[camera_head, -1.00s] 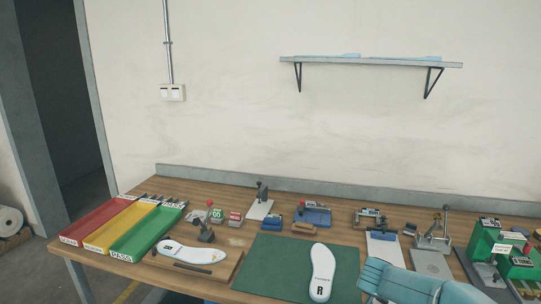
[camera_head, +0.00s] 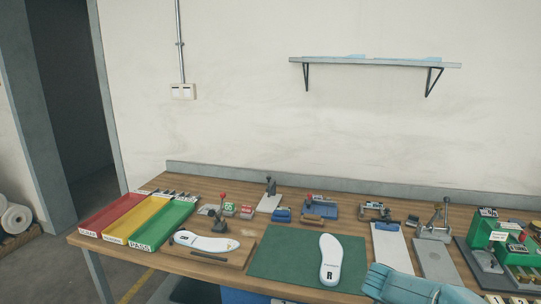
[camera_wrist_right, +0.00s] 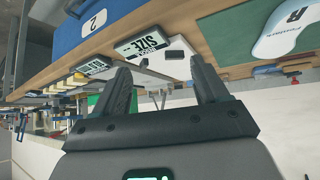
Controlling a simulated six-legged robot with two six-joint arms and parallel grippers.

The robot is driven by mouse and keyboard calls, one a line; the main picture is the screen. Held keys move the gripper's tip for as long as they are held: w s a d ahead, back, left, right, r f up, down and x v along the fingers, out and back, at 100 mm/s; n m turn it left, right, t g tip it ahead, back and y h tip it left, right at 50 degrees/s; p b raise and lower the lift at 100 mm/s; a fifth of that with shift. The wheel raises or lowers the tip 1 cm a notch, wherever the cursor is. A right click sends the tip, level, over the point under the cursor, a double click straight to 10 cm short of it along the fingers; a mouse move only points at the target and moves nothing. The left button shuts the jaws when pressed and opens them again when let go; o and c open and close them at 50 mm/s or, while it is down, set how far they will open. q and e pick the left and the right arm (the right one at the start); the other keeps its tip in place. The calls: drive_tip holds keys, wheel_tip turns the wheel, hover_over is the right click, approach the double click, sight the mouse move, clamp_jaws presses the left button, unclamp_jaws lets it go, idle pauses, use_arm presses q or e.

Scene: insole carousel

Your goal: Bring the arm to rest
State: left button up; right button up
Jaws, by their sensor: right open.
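My right arm shows as a light-blue shape at the lower right of the head view, with its gripper out of sight there. In the right wrist view my right gripper (camera_wrist_right: 155,92) has its two dark fingers spread apart with nothing between them. A white insole marked R (camera_head: 331,260) lies on the green mat (camera_head: 275,258), left of my arm; it also shows at the upper right of the wrist view (camera_wrist_right: 285,32). Another white insole (camera_head: 206,242) lies on a wooden board at the left. My left gripper is not in view.
Red (camera_head: 112,215), yellow (camera_head: 138,218) and green (camera_head: 165,224) trays stand at the bench's left end. Several small fixtures line the back. A green machine (camera_head: 490,235) stands at the right. A blue bin (camera_wrist_right: 90,25) and a SIZE sign (camera_wrist_right: 142,45) show in the wrist view.

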drive_tip(key=s+a+f+n+g+y, duration=0.1)
drive_tip(key=s+a+f+n, duration=0.15)
drive_tip(key=s+f, duration=0.5)
drive_tip(key=s+a+f+n+g+y, duration=0.15)
drive_tip(key=s+f+n, duration=0.3)
drive_tip(key=f, duration=0.65)
drive_tip(key=s+a+f+g+y, duration=0.1)
drive_tip(key=s+a+y, duration=0.1)
drive_tip(key=s+a, duration=0.3)
drive_tip(key=s+a+f+m+g+y, duration=0.1)
drive_tip(key=s+a, duration=0.4)
drive_tip(key=s, duration=0.6)
drive_tip(key=s+a+f+g+y, duration=0.1)
drive_tip(key=s+a+y, duration=0.3)
drive_tip(key=s, duration=0.5)
drive_tip(key=shift+a+f+m+g, duration=0.35)
drive_tip(key=shift+a+f, duration=0.3)
drive_tip(key=shift+a, duration=0.3)
